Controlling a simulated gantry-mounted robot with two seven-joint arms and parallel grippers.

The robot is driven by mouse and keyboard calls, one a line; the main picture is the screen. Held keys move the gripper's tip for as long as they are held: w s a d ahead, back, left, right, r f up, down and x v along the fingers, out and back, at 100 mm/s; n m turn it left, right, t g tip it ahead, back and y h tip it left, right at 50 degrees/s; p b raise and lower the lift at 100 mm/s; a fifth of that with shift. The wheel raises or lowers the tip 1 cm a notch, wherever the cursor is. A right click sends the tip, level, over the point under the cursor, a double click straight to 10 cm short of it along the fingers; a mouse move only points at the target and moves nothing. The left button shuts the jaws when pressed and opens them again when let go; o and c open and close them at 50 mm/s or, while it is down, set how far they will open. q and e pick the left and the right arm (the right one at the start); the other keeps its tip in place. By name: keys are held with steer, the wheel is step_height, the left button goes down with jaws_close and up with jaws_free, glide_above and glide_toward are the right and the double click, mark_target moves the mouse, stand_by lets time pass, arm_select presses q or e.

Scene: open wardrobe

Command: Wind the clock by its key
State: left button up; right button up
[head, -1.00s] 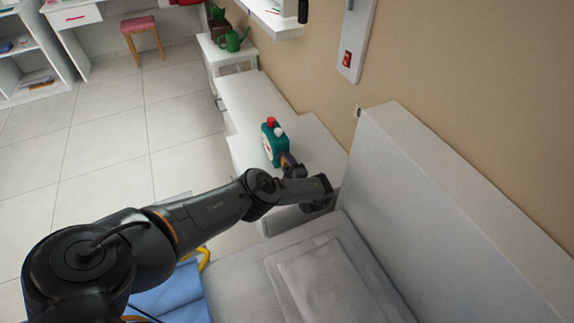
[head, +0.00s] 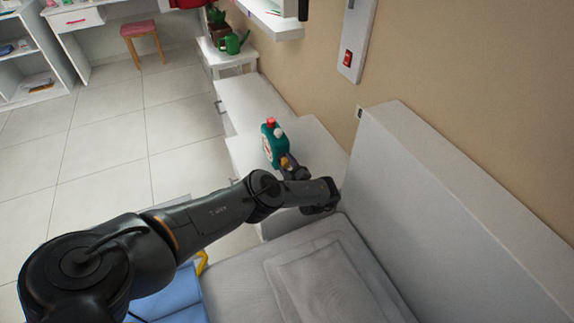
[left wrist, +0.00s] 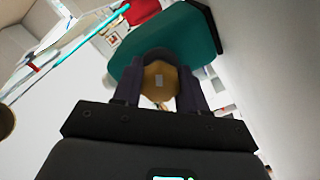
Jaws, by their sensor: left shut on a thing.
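The clock (head: 274,143) is a teal box with red and white knobs on top. It stands on the white cabinet beside the bed, and its teal body (left wrist: 165,48) fills the upper middle of the left wrist view. My left gripper (head: 290,163) is at the back of the clock. Its fingers (left wrist: 158,90) are shut on the brass-coloured key (left wrist: 159,79), which shows between them against the clock's back. The clock's face is mostly turned away from the wrist camera. My right gripper is not in view.
The bed (head: 240,280) with its tall headboard (head: 440,190) lies close to my left arm. A white stand with a green watering can (head: 232,42) is farther back. A wall panel with a red switch (head: 347,59) is on the right.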

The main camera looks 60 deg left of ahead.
arm_select(q)
steer(key=shift+f, duration=0.2)
steer(key=o, duration=0.8)
steer(key=shift+o, duration=1.3)
steer(key=shift+r, duration=0.1)
steer(key=shift+d+r+p, duration=0.1)
steer(key=shift+d+p, duration=0.3)
steer(key=shift+d, duration=0.2)
steer(key=d+p, duration=0.1)
steer(key=d, duration=0.2)
steer(key=d+p, duration=0.1)
steer(key=d, duration=0.2)
steer(key=s+d+p, duration=0.1)
steer(key=d, duration=0.1)
steer(key=shift+s+d, duration=0.1)
steer(key=shift+d, duration=0.6)
